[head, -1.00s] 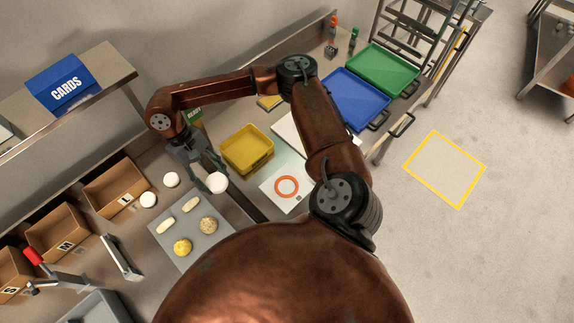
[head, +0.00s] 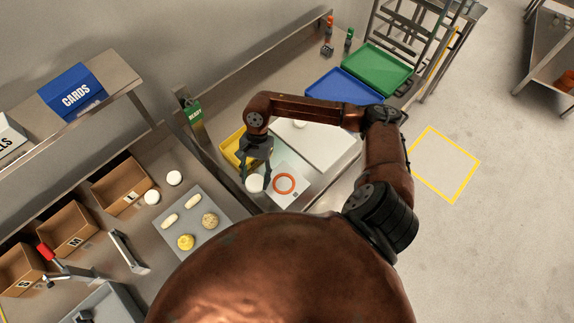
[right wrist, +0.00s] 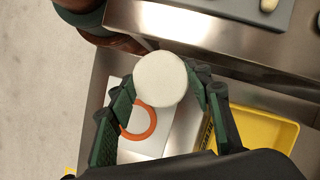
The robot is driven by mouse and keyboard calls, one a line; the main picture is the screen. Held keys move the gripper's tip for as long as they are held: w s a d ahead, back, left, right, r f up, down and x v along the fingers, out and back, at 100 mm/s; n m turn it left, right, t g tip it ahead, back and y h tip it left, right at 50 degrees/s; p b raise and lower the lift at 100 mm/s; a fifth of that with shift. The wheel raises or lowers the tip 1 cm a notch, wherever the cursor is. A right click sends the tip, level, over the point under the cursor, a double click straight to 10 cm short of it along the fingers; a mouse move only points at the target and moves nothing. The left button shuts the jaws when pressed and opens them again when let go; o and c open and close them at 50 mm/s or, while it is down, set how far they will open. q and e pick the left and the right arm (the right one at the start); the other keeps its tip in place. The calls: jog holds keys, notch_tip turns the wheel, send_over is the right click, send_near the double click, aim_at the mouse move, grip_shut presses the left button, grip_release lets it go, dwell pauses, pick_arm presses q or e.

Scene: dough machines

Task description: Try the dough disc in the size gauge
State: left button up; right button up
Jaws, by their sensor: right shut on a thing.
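A pale round dough disc (head: 254,183) is held between the fingers of my right gripper (head: 257,179). In the right wrist view the disc (right wrist: 160,79) sits between the green finger pads of the gripper (right wrist: 163,95). The orange ring of the size gauge (head: 284,184) lies on a white card (head: 286,199). The disc is just left of the ring in the head view, apparently above the surface. In the right wrist view it hides part of the ring (right wrist: 150,132). My left gripper is not in view.
A yellow bin (head: 232,148) stands just behind the gripper. A large white board (head: 325,150) lies to the right, partly under my arm. A grey mat (head: 196,245) with several dough pieces, two white discs and cardboard boxes (head: 121,184) are at left.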

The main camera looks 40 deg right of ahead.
pick_arm(q)
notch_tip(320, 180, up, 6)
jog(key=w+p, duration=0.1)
jog(key=p, duration=0.4)
pick_arm(e)
jog(key=s+d+m+t, duration=0.3)
jog(key=d+m+t, duration=0.2)
jog(key=d+m, duration=0.5)
jog(key=m, duration=0.4)
jog(key=shift+s+d+m, duration=0.2)
jog(key=shift+s+m, duration=0.1)
jog(key=shift+s, duration=0.1)
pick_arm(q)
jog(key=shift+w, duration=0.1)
pick_arm(e)
jog(key=shift+f, duration=0.1)
notch_tip(320, 180, down, 3)
jog(key=b, duration=0.2)
jog(key=shift+b, duration=0.35)
pick_arm(q)
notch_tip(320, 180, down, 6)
jog(key=b, duration=0.3)
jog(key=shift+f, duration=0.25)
pick_arm(e)
jog(key=shift+f, duration=2)
pick_arm(q)
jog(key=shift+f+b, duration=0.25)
jog(key=shift+b, duration=0.25)
